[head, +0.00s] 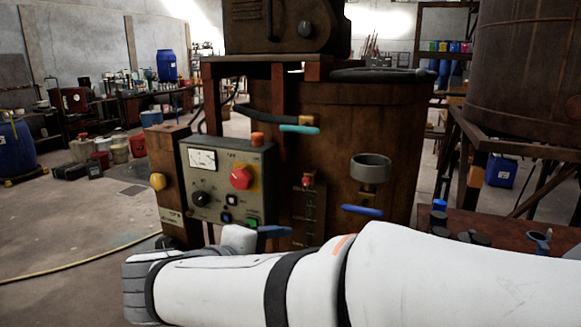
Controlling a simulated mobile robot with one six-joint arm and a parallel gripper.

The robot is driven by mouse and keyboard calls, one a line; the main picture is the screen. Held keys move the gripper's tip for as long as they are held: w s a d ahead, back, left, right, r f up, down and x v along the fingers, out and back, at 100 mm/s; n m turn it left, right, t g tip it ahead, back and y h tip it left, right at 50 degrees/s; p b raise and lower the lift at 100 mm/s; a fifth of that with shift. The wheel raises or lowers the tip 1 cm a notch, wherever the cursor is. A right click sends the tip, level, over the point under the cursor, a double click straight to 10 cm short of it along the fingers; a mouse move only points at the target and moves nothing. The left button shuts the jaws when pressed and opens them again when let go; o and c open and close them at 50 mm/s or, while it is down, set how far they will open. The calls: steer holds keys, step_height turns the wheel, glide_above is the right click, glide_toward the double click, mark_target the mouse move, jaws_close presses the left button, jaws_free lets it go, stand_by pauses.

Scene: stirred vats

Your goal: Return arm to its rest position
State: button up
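My white arm (220,286) with black bands lies across the bottom of the head view, from the right edge to a grey ribbed joint at lower left. A short white part rises behind it, next to a dark blue piece (274,232); I cannot tell whether that piece belongs to my arm or the vat. I cannot make out my gripper's fingers. Behind the arm stands a rusty brown vat (345,130) with a teal-handled lever (299,129), a grey cup-shaped inlet (370,168) and a blue handle (362,210).
A control box (228,183) with a gauge, a red knob and an orange button stands left of the vat. A bench (490,228) with small dark items is close at right. A large tank (530,65) stands behind it. The floor (75,220) at left is mostly open, with a yellow hose.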

steer(key=s+d+f+m+g+y+p, duration=0.3)
steer(key=s+d+f+m+g+y, duration=0.1)
steer(key=d, duration=0.5)
steer(key=s+d+f+m+g+y+p, duration=0.4)
steer(key=s+d+m, duration=0.1)
steer(key=d+m, duration=0.2)
steer(key=shift+s+d+m+y, duration=0.3)
steer(key=shift+s+d, duration=0.05)
steer(key=shift+d, duration=0.55)
